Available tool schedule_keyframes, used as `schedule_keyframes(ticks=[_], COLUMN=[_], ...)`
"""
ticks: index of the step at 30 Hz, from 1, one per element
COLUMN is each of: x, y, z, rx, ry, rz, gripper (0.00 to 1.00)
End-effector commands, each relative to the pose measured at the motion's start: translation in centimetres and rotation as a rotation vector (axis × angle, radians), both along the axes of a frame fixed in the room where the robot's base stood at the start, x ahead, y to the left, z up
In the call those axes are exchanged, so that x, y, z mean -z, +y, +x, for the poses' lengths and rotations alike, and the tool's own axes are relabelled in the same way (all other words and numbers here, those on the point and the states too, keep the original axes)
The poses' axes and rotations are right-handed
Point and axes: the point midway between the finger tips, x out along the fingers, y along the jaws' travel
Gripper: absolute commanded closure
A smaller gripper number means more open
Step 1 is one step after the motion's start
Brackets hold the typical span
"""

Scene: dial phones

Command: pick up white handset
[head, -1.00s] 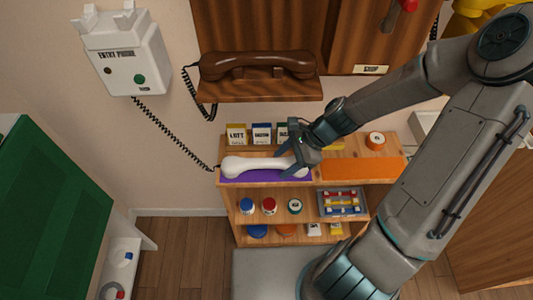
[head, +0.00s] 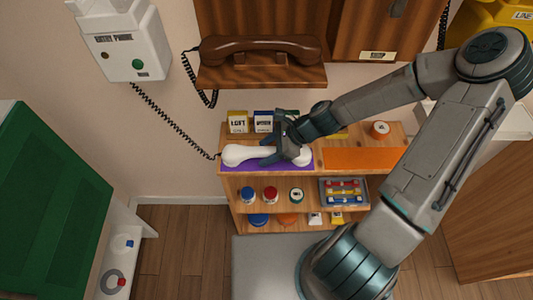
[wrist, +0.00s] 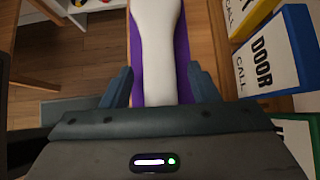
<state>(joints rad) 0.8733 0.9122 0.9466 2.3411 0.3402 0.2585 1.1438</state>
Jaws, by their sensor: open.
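The white handset (head: 243,154) lies lengthwise on a purple mat (head: 232,168) on the top shelf of a wooden unit. A black coiled cord runs from its left end up to the white entry phone (head: 122,42) on the wall. My gripper (head: 274,158) is over the right part of the handset. In the wrist view my gripper (wrist: 160,86) is open, with one finger on each side of the handset's white handle (wrist: 157,40). The handset end beneath the gripper body is hidden in the wrist view.
Upright label boxes (head: 238,122) stand behind the handset, close to my gripper. A brown handset (head: 262,48) rests on a wooden wall phone above. An orange mat (head: 360,159) lies bare to the right. A green panel (head: 45,200) stands at left.

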Motion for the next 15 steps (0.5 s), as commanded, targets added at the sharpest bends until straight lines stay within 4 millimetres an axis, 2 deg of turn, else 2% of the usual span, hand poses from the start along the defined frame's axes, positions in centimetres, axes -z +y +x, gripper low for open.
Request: schedule_keyframes(ticks=[8,14,15], x=[0.23,0.22,0.22], y=[0.28,0.26,0.26], z=[0.02,0.01,0.01], rx=[0.000,-0.001,-0.001], ry=[-0.001,-0.001,-0.001], rz=[-0.001,-0.001,-0.001], gripper=[0.45,0.98,1.00])
